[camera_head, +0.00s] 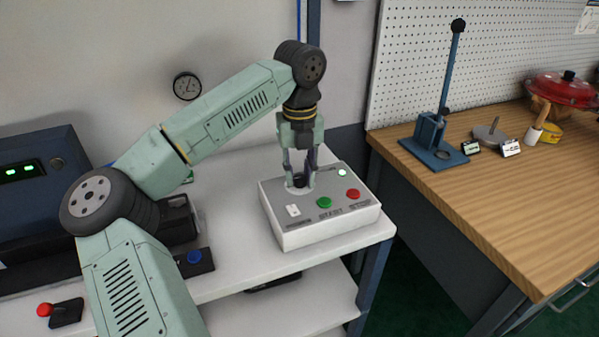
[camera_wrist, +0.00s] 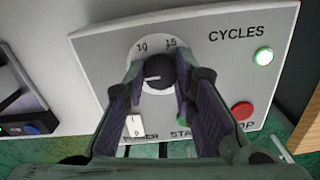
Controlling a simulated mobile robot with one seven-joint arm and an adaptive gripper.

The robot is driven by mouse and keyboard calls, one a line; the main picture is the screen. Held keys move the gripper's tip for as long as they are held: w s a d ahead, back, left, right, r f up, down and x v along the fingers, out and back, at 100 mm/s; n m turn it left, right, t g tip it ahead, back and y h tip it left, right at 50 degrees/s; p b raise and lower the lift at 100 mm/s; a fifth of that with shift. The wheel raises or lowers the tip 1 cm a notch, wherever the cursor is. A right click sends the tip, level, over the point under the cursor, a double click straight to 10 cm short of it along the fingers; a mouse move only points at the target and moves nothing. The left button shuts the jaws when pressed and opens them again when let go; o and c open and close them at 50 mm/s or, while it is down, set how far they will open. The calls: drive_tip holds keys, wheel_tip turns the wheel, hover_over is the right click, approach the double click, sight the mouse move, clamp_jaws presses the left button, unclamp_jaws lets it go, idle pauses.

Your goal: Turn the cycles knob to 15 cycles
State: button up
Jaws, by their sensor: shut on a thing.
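The cycles knob (camera_wrist: 158,80) is a dark round knob on a pale dial printed with 10 and 15. Its white pointer line points left in the wrist view, away from the 15 mark at the upper right of the dial. The dial is on a white control box (camera_head: 331,229), labelled CYCLES. My gripper (camera_head: 299,178) points down over the box's far left part. In the wrist view, its two fingers are on either side of the knob, shut on it. The fingers hide part of the dial's sides.
The box also has a green button (camera_head: 324,202), a red button (camera_head: 353,194), a lit lamp (camera_head: 342,173) and a white rocker switch (camera_head: 293,210). It stands on a white bench (camera_head: 232,268). A wooden table (camera_head: 500,205) with several items is to the right.

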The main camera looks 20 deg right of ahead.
clamp_jaws()
drive_tip(key=m+b, duration=0.1)
drive_tip(key=m, duration=0.4)
drive_tip(key=shift+m+b, duration=0.3)
drive_tip(key=shift+b, duration=0.05)
drive_tip(key=m, duration=1.2)
drive_tip(key=shift+m, duration=0.4)
drive_tip(key=m, duration=0.5)
drive_tip(key=shift+m+p, duration=0.3)
